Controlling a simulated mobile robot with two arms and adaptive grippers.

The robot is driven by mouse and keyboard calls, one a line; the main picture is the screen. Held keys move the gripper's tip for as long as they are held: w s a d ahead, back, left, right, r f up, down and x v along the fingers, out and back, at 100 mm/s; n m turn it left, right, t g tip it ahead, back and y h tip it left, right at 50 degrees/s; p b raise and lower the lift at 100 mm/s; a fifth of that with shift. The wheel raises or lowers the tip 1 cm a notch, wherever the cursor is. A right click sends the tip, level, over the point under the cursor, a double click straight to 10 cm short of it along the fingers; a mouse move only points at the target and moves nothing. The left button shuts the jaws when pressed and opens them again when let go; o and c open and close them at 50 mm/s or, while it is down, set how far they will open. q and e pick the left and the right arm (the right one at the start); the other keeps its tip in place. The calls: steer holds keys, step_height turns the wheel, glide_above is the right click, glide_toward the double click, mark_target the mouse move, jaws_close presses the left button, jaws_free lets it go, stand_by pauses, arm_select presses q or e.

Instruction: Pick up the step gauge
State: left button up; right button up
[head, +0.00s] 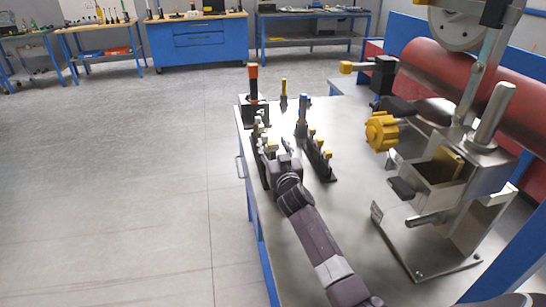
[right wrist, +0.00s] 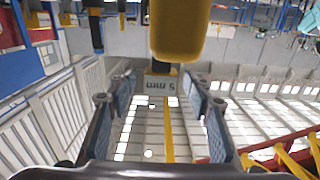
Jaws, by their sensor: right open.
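My right gripper (head: 281,164) is over the metal-topped bench, among the dark racks of small tools. In the right wrist view the right gripper (right wrist: 160,104) is open, with its blue-grey pads apart. A grey block marked "5 mm" (right wrist: 158,86) shows between the fingertips and looks like the step gauge. I cannot tell whether either pad touches it. A large yellow handle (right wrist: 180,30) is close to the camera and hides what is behind it. In the head view the gripper covers this spot, so I cannot single out the gauge there. My left gripper is not in view.
A dark rack with yellow-topped tools (head: 321,160) stands right of the gripper. A red-topped tool (head: 253,82) stands at the bench's back left corner. A steel fixture with a yellow knob (head: 381,131) and a red roller (head: 440,72) fill the right side. The bench middle is bare.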

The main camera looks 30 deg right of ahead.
steer(key=shift+c, duration=0.4)
jaws_close()
steer(key=shift+r, duration=0.15)
